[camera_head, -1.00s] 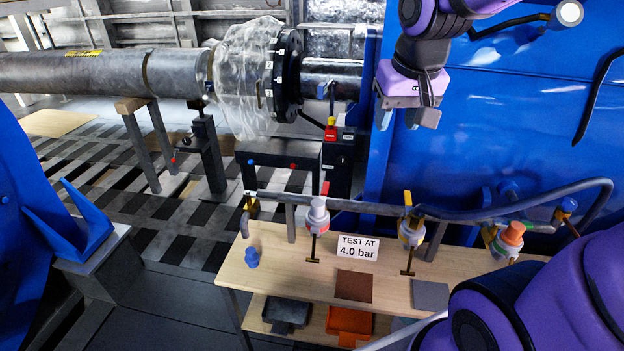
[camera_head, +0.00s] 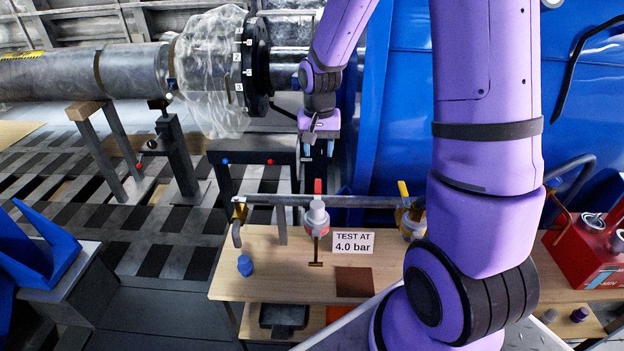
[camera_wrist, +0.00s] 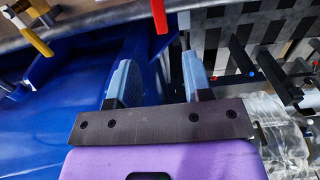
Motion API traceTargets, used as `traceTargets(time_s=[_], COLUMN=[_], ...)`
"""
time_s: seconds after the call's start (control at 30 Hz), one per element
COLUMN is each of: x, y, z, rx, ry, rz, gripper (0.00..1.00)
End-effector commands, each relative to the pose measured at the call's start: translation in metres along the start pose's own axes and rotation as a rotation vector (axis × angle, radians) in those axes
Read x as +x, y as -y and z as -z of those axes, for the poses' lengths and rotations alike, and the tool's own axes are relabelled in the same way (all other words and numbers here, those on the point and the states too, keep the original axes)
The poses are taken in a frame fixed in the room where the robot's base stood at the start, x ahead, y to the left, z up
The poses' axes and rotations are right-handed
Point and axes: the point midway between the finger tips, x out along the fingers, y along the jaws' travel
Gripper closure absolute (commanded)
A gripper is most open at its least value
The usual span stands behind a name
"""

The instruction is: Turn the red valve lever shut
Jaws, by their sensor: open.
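The red valve lever (camera_head: 318,186) stands upright on a grey and red valve body (camera_head: 316,216), on the pipe above the wooden bench. It also shows in the wrist view as a red bar (camera_wrist: 159,15) at the top, roughly in line with the gap between the fingers. My gripper (camera_head: 318,150) is open and empty, fingers pointing down, just above the lever in the head view. In the wrist view both blue-grey fingers (camera_wrist: 157,62) are apart with nothing between them, and the lever lies past their tips, seemingly not touched.
A yellow-levered valve (camera_head: 403,188) is right of the red one, partly behind my arm. The horizontal pipe (camera_head: 280,200) runs along the bench (camera_head: 222,280). A "TEST AT 4.0 bar" sign (camera_head: 353,244) and a blue cap (camera_head: 245,265) are on the bench. A red box (camera_head: 585,250) sits right.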

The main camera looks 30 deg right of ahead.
Motion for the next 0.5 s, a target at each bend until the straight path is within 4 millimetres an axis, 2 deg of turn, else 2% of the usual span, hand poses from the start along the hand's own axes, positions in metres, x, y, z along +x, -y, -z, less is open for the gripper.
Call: traceTargets(time_s=[0.17, 0.5], x=[0.017, 0.075], y=[0.0, 0.0], z=[0.0, -0.001], rx=[0.0, -0.001], ry=[0.004, 0.005], rz=[-0.001, -0.002], gripper=[0.54, 0.54])
